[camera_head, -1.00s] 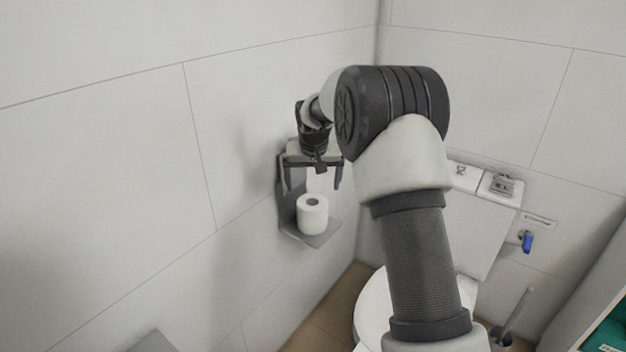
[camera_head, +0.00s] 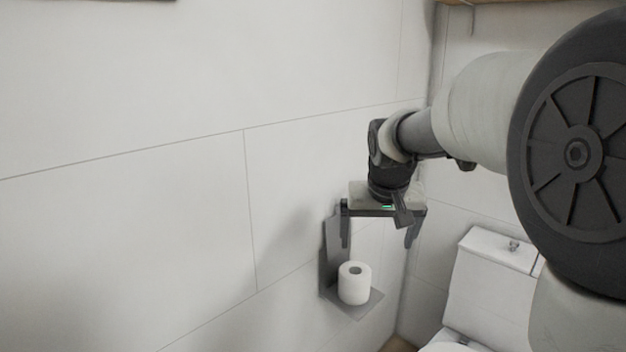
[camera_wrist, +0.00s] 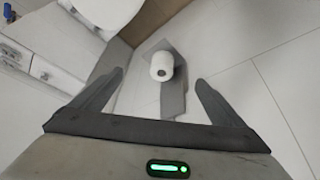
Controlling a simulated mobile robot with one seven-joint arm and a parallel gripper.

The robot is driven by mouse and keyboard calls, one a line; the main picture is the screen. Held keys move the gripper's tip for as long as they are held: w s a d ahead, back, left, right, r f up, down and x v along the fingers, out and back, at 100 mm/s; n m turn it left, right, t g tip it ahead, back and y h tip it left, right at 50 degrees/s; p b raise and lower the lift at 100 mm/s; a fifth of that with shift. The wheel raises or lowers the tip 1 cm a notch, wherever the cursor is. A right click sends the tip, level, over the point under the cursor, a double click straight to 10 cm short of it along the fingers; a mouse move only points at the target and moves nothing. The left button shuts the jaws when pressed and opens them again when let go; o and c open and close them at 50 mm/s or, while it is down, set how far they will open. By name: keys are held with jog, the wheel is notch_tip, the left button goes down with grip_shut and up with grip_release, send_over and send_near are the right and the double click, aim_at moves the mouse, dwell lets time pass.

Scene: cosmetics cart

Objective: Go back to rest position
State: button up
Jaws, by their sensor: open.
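My gripper (camera_head: 378,238) is open and empty, pointing down above a grey wall holder (camera_head: 334,262). A white toilet roll (camera_head: 354,284) stands upright on the holder's small shelf, below the fingers and apart from them. In the wrist view the roll (camera_wrist: 162,66) sits beyond the fingertips of my gripper (camera_wrist: 160,80), with the holder's grey plate (camera_wrist: 173,98) beside it. My arm reaches in from the right side of the head view and covers much of that side.
The tiled wall (camera_head: 190,210) is close behind my gripper on the left. A white toilet with its cistern (camera_head: 490,287) stands at the lower right. A wooden edge (camera_head: 520,6) shows at the top right. A dark edge shows at the top left.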

jog(key=s, duration=2.6)
notch_tip(320, 180, up, 19)
jog(key=s+p, duration=0.1)
jog(key=p, duration=1.8)
jog(key=shift+r+n+t+y+p, duration=0.15)
jog(key=shift+n+t+y+p, duration=0.15)
jog(key=shift+n, duration=0.1)
